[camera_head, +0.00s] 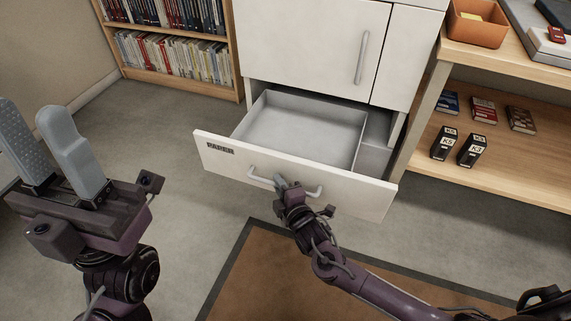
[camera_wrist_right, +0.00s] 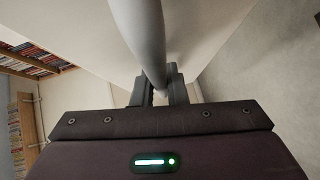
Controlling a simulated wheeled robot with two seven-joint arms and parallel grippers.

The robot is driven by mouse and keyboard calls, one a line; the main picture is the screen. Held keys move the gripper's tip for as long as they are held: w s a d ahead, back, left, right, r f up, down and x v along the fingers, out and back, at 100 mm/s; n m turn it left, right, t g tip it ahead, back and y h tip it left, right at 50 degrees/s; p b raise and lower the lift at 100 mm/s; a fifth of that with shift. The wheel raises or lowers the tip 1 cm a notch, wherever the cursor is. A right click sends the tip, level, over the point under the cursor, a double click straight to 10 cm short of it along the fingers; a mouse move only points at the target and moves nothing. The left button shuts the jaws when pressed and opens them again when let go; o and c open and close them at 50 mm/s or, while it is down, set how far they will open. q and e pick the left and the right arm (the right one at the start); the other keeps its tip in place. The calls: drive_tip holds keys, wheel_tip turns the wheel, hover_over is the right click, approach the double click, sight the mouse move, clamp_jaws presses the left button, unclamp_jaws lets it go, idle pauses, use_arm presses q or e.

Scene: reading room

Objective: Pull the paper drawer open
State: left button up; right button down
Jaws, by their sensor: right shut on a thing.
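The paper drawer (camera_head: 350,193) is a white drawer with a "PAPER" label (camera_head: 220,148) on its front. It stands pulled out from the cabinet, and its grey interior shows empty. My right gripper (camera_head: 281,184) is shut on the drawer's grey bar handle (camera_head: 314,192). The handle (camera_wrist_right: 141,38) also runs between the fingers in the right wrist view (camera_wrist_right: 157,90). My left gripper (camera_head: 58,140) is raised at the left of the head view, away from the drawer, with its two fingers apart and nothing between them.
A white cabinet door (camera_head: 315,45) with a vertical handle is above the drawer. A bookcase (camera_head: 180,85) stands at the back left. A wooden shelf unit (camera_head: 500,165) with books and black boxes is at the right. A brown rug (camera_head: 270,270) lies on the floor in front.

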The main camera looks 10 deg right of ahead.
drive_tip(key=shift+s+a, duration=0.25)
drive_tip(key=shift+s, duration=0.2)
drive_tip(key=c, duration=1.7)
unclamp_jaws()
